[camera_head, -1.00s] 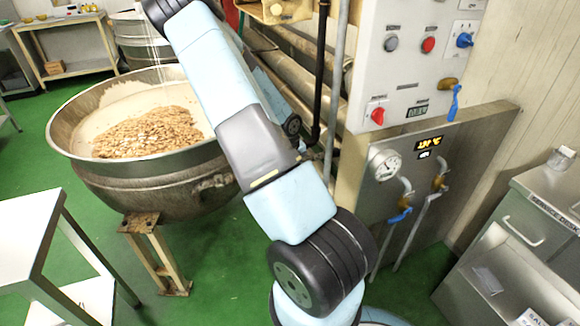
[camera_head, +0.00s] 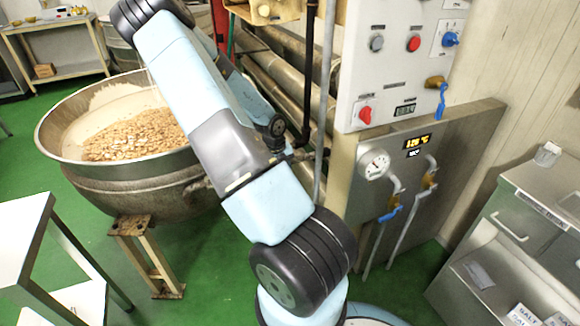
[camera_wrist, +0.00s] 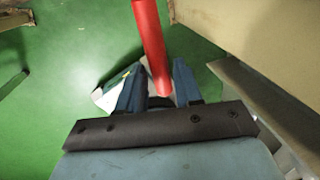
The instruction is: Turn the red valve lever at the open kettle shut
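The open kettle (camera_head: 130,190) stands at the left in the head view, wide and steel, with pale mass and nuts inside. In the wrist view a red bar (camera_wrist: 150,45), which looks like the valve lever, comes down from the top edge. Its lower end lies between the two dark blue fingers of my gripper (camera_wrist: 159,88). The fingers are apart, one on each side of the bar; I cannot tell whether either touches it. The valve body is not visible in the wrist view. In the head view my arm hides the gripper and its surroundings.
A control panel (camera_head: 393,60) with knobs stands right of my arm, above a steel cabinet (camera_head: 450,150) with a gauge (camera_head: 374,163) and blue-handled valves. Pipes (camera_head: 285,75) run behind my arm. A white table (camera_head: 22,235) is at front left, a steel cart (camera_head: 490,240) at right.

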